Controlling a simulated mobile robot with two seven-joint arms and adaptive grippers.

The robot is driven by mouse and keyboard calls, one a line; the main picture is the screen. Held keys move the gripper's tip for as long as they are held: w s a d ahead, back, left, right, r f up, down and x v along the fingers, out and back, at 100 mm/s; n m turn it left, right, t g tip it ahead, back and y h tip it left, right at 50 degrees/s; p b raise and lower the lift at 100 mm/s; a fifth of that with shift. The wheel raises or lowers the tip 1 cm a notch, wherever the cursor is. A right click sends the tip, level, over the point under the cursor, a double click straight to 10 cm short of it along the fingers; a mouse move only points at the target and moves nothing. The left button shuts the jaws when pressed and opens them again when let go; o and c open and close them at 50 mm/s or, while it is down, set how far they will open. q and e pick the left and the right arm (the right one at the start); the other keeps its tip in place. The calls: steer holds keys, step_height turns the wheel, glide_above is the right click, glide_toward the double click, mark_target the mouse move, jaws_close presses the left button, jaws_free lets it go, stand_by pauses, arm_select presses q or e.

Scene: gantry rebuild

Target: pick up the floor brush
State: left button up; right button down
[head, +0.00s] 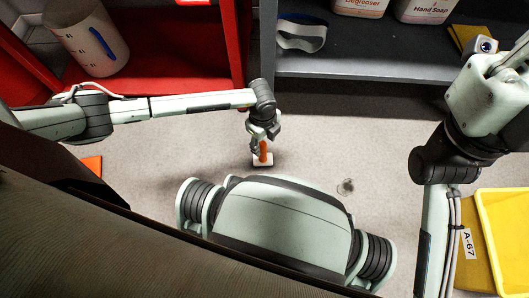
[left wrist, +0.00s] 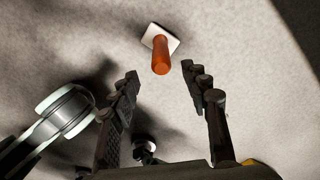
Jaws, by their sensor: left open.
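The floor brush appears as an upright orange handle (head: 264,150) on a small pale square base, standing on the grey floor. In the left wrist view its orange handle (left wrist: 161,56) is ahead of the finger gap, with the pale base beyond it. My left gripper (head: 260,143) is above the brush and overlaps the top of the handle in the head view. In the left wrist view my left gripper (left wrist: 159,73) is open, its fingers spread either side of the handle's line, with nothing between them. My right arm is at the right, but its gripper is not in view.
A red shelf (head: 240,45) holding a white container (head: 88,38) stands back left. A grey shelf (head: 370,66) with bottles and a strap (head: 301,35) stands back right. A yellow bin (head: 483,240) is at the right. My base is close in front of the brush.

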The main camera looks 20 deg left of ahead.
mark_target(263, 150)
arm_select(q)
steer(key=f+b, duration=0.1)
steer(key=f, duration=0.1)
steer(key=f+b, duration=0.1)
steer(key=f, duration=0.2)
steer(key=f+b, duration=0.1)
steer(key=f, duration=0.1)
steer(key=shift+w+a+f, duration=0.25)
steer(key=shift+w+f, duration=0.05)
steer(key=shift+f, duration=0.05)
steer(key=shift+c, duration=0.6)
jaws_close()
